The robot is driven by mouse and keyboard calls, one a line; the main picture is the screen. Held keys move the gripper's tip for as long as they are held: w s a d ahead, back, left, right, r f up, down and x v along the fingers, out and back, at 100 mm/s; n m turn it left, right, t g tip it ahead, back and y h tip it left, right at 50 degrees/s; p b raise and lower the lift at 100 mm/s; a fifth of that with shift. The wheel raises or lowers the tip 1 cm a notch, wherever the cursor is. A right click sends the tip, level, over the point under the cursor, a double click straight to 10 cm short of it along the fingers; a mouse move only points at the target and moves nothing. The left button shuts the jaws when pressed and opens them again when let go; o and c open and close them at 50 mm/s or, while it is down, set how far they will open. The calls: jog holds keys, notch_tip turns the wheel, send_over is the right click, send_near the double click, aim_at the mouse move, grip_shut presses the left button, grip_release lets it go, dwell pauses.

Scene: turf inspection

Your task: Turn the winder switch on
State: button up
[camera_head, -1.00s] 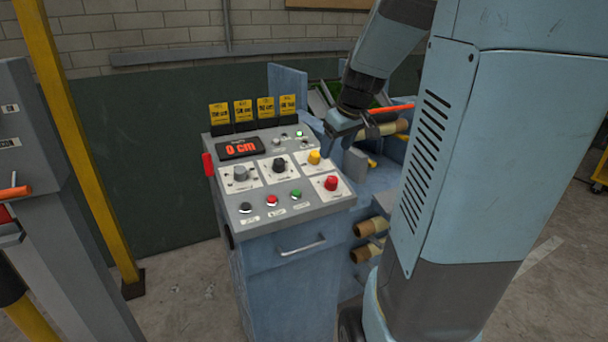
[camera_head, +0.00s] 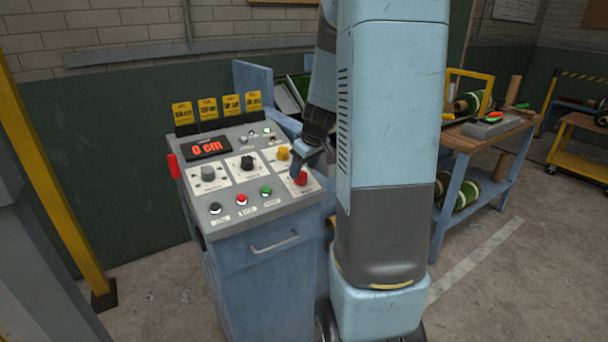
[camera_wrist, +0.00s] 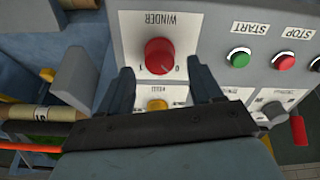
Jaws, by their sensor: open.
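The winder switch is a round red knob (camera_wrist: 159,56) on a white plate marked WINDER, with 0 and 1 marks beside it. In the wrist view the panel appears upside down. In the head view the red knob (camera_head: 300,178) is at the right front of the sloped control panel. My gripper (camera_wrist: 158,72) is open, its two fingertips at either side of the knob's near edge in the picture. Contact is not visible. In the head view my gripper (camera_head: 308,163) hangs just above the knob. The knob's pointer is too small to read surely.
A yellow knob (camera_head: 283,153), grey knob (camera_head: 208,173) and black knob (camera_head: 247,162) share the panel. Green (camera_head: 266,190) and red (camera_head: 241,199) buttons sit in front. The display (camera_head: 207,148) reads 0 cm. A workbench (camera_head: 470,140) stands at right.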

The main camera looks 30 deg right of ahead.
aim_at(302, 173)
jog(key=shift+x, duration=1.95)
jog(key=shift+c, duration=0.5)
jog(key=c, duration=0.9)
jog(key=shift+d+r, duration=0.1)
jog(key=shift+d, duration=0.15)
jog(key=shift+c, duration=0.2)
jog(key=shift+a, duration=0.15)
